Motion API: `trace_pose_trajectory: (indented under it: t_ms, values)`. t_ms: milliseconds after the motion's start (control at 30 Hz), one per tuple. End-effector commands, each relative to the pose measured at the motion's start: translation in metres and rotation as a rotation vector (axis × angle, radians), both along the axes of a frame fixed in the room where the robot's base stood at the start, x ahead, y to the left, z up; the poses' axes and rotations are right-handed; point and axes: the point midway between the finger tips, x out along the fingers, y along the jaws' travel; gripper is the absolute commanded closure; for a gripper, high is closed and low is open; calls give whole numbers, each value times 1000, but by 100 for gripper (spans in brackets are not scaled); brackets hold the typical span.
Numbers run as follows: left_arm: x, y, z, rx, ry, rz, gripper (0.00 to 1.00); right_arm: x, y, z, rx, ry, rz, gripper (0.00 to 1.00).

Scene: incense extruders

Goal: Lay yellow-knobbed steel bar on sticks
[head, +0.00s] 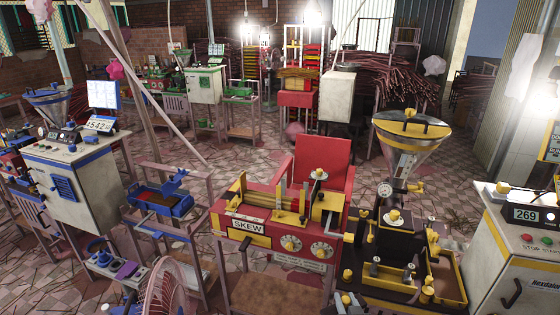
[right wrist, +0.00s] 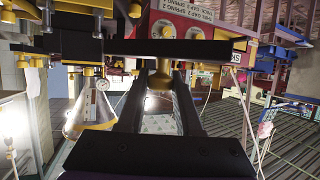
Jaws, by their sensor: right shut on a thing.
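In the right wrist view, which looks upside down, the two dark fingers of my right gripper (right wrist: 160,90) are closed on a brass-yellow knob (right wrist: 160,74). A dark bar runs crosswise just beyond the knob; I cannot tell how much of it is the held bar. My right gripper does not stand out clearly in the head view. The red machine marked SKEW (head: 248,224) has a yellow tray with long yellowish strips (head: 264,200) on top; I cannot tell which are sticks. My left gripper is not seen.
Right of the red machine stands an extruder with a steel hopper (head: 410,150) and gauge, on a black and yellow table. A white cabinet (head: 520,265) is at the far right. A red chair-like panel (head: 322,160) rises behind the tray. A pink fan (head: 165,290) is in front.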

Motion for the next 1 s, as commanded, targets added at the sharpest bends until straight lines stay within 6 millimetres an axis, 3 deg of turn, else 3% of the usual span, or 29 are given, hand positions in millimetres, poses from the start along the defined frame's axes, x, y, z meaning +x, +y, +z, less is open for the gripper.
trace_pose_trajectory:
  t_ms: [400, 1000]
  values:
    - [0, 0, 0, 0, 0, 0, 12, 20, 0, -40, -1, -2, 1, 100]
    - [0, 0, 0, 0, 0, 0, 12, 21, 0, -41, -1, -1, 1, 100]
